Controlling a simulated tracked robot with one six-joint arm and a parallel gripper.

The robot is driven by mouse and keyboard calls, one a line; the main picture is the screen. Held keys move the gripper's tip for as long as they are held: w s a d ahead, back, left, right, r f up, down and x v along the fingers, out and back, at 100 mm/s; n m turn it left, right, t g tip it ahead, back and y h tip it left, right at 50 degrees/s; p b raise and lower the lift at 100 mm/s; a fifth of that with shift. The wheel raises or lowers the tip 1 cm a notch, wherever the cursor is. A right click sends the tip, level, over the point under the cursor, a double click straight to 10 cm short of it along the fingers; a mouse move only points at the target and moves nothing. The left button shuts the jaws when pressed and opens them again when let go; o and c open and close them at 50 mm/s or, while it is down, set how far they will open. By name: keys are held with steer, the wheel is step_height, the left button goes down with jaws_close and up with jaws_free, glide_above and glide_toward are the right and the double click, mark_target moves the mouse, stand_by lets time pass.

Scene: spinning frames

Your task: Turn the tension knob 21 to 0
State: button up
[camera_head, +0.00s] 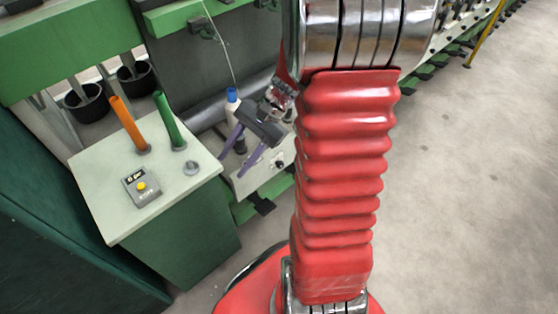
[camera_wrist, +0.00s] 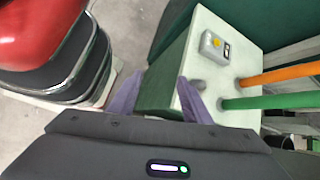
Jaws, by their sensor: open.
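A light panel (camera_head: 256,178) on the green machine carries a small dark round knob (camera_head: 279,164). It lies just right of my gripper in the head view, and I cannot read a number on it. My gripper (camera_head: 234,162) has two purple fingers, spread apart with nothing between them. It hangs above and in front of the machine, between the green cabinet and the panel. In the wrist view my gripper (camera_wrist: 158,80) shows both fingers apart, pointing toward the cabinet side and floor. The knob is not visible in the wrist view.
A green cabinet with a pale top (camera_head: 95,190) stands at left, holding an orange tube (camera_head: 127,123), a green tube (camera_head: 169,119) and a grey box with a yellow button (camera_head: 142,187). A blue-capped bobbin (camera_head: 233,105) stands behind my gripper. Open floor (camera_head: 470,190) lies at right.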

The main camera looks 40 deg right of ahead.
mark_target(282, 167)
steer(key=w+d+f+m+t+y, duration=0.25)
steer(key=d+f+m+t, duration=0.65)
steer(key=d+f+m, duration=0.6)
steer(key=s+d+f+m+t+h, duration=0.3)
steer(key=s+d+f+m+h, duration=0.1)
steer(key=f, duration=0.5)
steer(key=s+d+f+m+t+h, duration=0.4)
steer(key=s+d+f+m, duration=0.1)
steer(key=f+m, duration=0.3)
steer(key=shift+s+d+f+m, duration=0.3)
steer(key=shift+s+d+f, duration=0.15)
steer(key=shift+f, duration=0.25)
steer(key=shift+w+h, duration=0.2)
steer(key=shift+h, duration=0.05)
steer(key=shift+w+a, duration=0.3)
steer(key=shift+w, duration=1.95)
steer(key=shift+w+a, duration=0.25)
steer(key=shift+w, duration=2)
steer(key=shift+w+a, duration=0.3)
steer(key=shift+w, duration=1.95)
